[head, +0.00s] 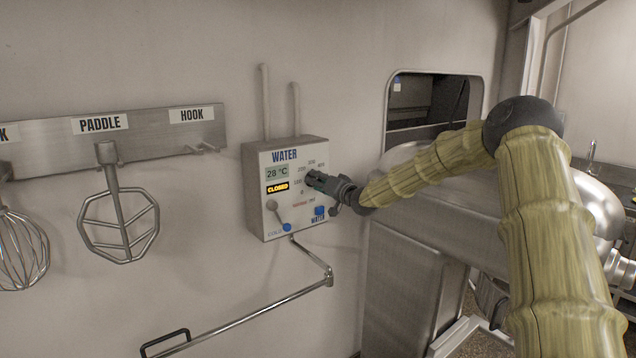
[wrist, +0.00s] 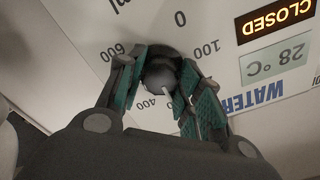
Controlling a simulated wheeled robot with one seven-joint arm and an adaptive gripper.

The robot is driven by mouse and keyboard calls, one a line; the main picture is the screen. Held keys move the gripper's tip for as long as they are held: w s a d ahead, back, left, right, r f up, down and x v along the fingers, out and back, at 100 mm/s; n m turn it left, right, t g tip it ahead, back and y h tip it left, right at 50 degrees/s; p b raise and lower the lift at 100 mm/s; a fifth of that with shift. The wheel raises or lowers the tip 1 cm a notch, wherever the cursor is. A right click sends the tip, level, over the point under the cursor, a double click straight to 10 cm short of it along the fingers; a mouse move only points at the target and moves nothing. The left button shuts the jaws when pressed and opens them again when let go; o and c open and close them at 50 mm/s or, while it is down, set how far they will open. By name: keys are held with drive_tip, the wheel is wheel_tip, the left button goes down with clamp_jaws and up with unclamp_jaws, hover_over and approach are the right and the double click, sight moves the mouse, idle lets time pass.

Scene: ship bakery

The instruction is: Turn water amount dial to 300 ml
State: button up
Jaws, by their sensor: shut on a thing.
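The water panel (head: 265,225) is a grey-white wall box with a "28 °C" display, a lit "CLOSED" sign and number labels. My gripper (head: 314,180) reaches it from the right, and its fingertips hide the dial in the head view. In the wrist view, which shows the panel upside down, my gripper (wrist: 163,66) is shut around the dark round dial (wrist: 160,75), one finger on each side. A white pointer line on the dial points down, slightly right of the 400 label. 0, 100 and 600 are readable; 200, 300 and 500 are hidden by the fingers.
A temperature lever (head: 277,212) and a blue water button (head: 320,211) sit low on the panel. A bent metal pipe (head: 312,258) runs below it. A paddle (head: 118,225) and a whisk (head: 22,245) hang at left. A metal machine (head: 420,225) stands behind my arm.

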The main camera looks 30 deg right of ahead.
drive_tip(key=shift+m, duration=0.4)
drive_tip(key=o, duration=1.1)
drive_tip(key=shift+d, duration=0.15)
drive_tip(key=shift+c, duration=0.2)
drive_tip(key=s+d, duration=0.1)
drive_tip(key=s, duration=1.1)
drive_tip(key=shift+f, duration=0.1)
